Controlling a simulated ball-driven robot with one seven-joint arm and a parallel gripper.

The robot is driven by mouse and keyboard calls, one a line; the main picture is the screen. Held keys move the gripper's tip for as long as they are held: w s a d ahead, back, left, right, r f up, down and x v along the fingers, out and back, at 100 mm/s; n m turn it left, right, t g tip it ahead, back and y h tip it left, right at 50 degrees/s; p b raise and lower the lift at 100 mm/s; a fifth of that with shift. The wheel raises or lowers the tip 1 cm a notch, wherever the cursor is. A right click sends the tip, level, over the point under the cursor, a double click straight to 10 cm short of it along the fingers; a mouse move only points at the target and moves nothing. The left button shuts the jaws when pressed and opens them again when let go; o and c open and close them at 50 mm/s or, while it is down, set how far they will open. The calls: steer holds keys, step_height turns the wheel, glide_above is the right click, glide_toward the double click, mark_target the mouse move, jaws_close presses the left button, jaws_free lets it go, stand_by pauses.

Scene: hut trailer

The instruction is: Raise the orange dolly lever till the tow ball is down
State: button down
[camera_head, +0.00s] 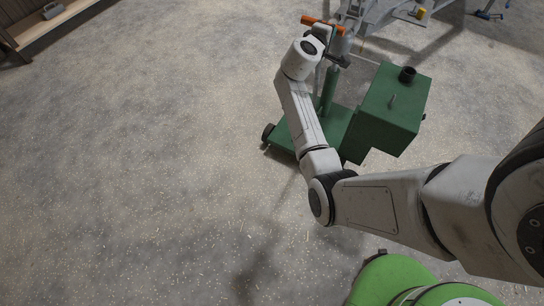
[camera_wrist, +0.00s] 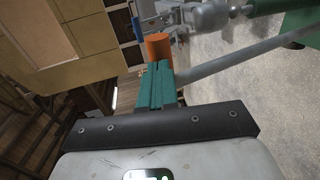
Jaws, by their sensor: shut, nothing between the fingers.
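The orange dolly lever (camera_head: 310,20) shows at the top of the head view, just beyond my wrist. In the wrist view its orange end (camera_wrist: 158,47) stands right at the tips of my gripper (camera_wrist: 160,68). The teal fingers are together with nothing between them; I cannot tell whether they touch the lever. The green dolly (camera_head: 339,124) stands on the floor, partly covered by my arm, with an upright green post (camera_head: 328,92). The tow ball cannot be made out. A grey metal coupling (camera_wrist: 208,17) shows beyond the lever in the wrist view.
A green box (camera_head: 390,115) with a black cap sits on the dolly's right. The grey trailer frame (camera_head: 385,15) is behind it. A wooden bench (camera_head: 55,28) is at the far left. The speckled floor (camera_head: 130,180) to the left is clear.

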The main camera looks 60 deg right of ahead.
steer(key=shift+w+d+r+y+p, duration=0.3)
steer(key=shift+w+d+r+p, duration=0.1)
steer(key=shift+w+d+p, duration=0.15)
steer(key=shift+a, duration=0.1)
